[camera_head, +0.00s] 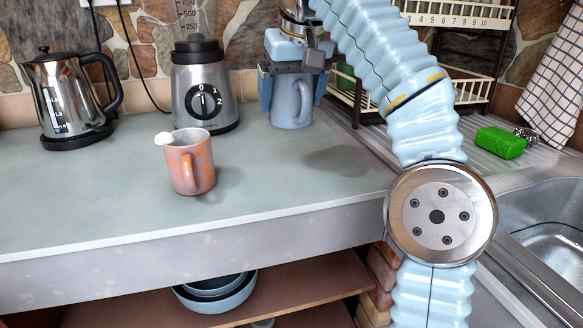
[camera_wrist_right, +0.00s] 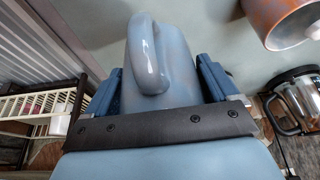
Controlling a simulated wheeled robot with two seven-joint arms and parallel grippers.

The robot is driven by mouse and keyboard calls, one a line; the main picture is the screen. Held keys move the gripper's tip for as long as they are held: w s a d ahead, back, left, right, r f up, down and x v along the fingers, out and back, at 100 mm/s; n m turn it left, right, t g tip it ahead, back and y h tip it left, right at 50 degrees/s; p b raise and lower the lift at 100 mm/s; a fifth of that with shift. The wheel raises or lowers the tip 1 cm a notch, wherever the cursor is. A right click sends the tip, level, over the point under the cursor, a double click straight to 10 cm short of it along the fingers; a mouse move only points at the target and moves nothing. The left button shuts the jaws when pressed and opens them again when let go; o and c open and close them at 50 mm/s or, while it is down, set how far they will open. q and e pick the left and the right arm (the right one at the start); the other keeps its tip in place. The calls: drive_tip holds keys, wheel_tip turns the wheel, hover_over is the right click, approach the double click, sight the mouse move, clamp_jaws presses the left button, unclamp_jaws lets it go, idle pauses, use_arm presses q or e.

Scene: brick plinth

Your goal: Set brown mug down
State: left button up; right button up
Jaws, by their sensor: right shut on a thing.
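A blue-grey mug (camera_head: 291,104) with faint brownish tints is held upright between the fingers of my right gripper (camera_head: 292,88), its handle facing the head camera. In the right wrist view, the same mug (camera_wrist_right: 178,75) sits between the two blue fingers of the gripper (camera_wrist_right: 162,82). A shadow on the counter lies apart from the mug, so it appears to hang above the surface. An orange-brown mug (camera_head: 190,163) stands upright on the counter (camera_head: 90,200), nearer the front edge; part of it also shows in the wrist view (camera_wrist_right: 275,20). My left gripper is not in view.
A kettle (camera_head: 66,95) and a blender (camera_head: 203,90) stand at the back left. A brown rack (camera_head: 470,85) is at the back right, with a green sponge (camera_head: 500,142) and the sink (camera_head: 545,220) nearer. The counter between the orange-brown mug and the sink is clear.

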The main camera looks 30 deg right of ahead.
drive_tip(key=shift+f, duration=4.75)
drive_tip(key=shift+f, duration=0.2)
drive_tip(key=o, duration=1)
drive_tip(key=shift+o, duration=0.2)
